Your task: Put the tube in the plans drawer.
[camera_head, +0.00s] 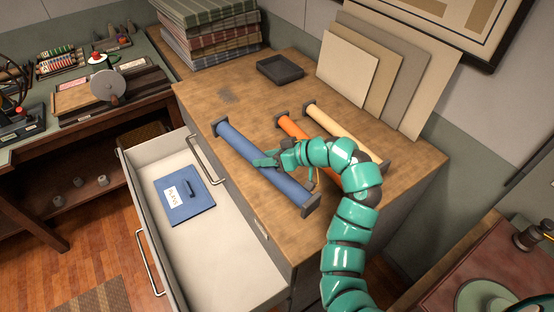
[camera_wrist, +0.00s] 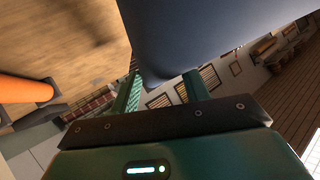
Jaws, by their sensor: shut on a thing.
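A long blue tube (camera_head: 245,150) with dark square ends lies slantwise along the front of the wooden cabinet top. My gripper (camera_head: 268,161) is shut on it near its middle. In the wrist view the blue tube (camera_wrist: 210,30) fills the top, between and beyond my fingers (camera_wrist: 165,88). I cannot tell whether the tube is clear of the top. A white drawer (camera_head: 215,250) stands pulled out at the cabinet's front left. A blue folder (camera_head: 187,207) with a label reading "PLANS" lies inside it, and the rest of its floor is bare.
An orange tube (camera_head: 292,130) and a cream tube (camera_head: 335,125) lie behind, partly hidden by my arm. A dark tray (camera_head: 280,70), leaning boards (camera_head: 375,80) and stacked cloth (camera_head: 210,35) stand at the back. A closed drawer's handle (camera_head: 206,160) sticks out beside the open drawer.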

